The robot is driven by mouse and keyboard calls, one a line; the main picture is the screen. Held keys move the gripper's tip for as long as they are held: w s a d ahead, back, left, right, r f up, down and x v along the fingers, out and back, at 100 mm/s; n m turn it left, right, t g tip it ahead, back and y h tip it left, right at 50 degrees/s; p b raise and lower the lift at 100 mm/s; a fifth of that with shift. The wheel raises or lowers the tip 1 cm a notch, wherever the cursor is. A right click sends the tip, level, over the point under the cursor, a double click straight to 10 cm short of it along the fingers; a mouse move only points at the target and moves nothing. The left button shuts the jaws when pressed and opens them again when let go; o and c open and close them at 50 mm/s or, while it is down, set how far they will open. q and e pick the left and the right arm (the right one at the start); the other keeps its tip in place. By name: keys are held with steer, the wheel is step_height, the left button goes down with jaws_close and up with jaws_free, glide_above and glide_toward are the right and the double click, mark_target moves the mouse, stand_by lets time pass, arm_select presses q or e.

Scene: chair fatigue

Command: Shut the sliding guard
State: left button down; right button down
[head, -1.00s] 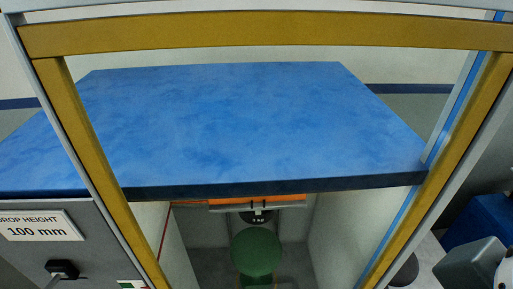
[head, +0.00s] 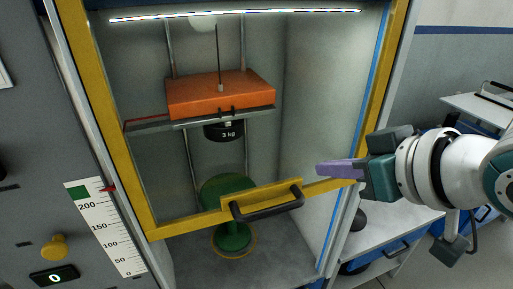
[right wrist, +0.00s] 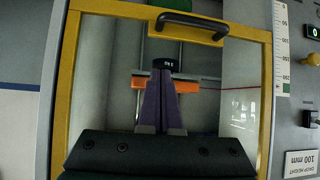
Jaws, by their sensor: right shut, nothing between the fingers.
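The sliding guard is a clear panel in a yellow frame (head: 101,104) across the upper part of the machine's opening. A black handle (head: 268,205) is fixed to its lower bar. The opening below that bar is uncovered. My right gripper (head: 322,170) is shut and empty, with its purple fingers pointing left, up and to the right of the handle. I cannot tell whether the fingertips touch the frame. In the right wrist view, the fingers (right wrist: 162,82) are together, and the handle (right wrist: 192,25) shows above them, apart from them. My left gripper is not in view.
Behind the guard are an orange block (head: 218,94) and a dark 3 kg weight (head: 226,131). A green stool-like pad (head: 229,187) stands below. A scale (head: 105,228) and yellow knob (head: 54,247) are on the left panel. A white-topped bench (head: 398,222) is at right.

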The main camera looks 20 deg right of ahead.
steer(key=x, duration=0.8)
steer(key=shift+b, duration=0.35)
steer(key=shift+s+d+f, duration=0.1)
steer(key=shift+s+f, duration=0.25)
steer(key=shift+f, duration=0.2)
steer(key=shift+s+f, duration=0.4)
steer(key=shift+f, duration=0.2)
steer(key=shift+s+f, duration=0.2)
steer(key=shift+f, duration=0.35)
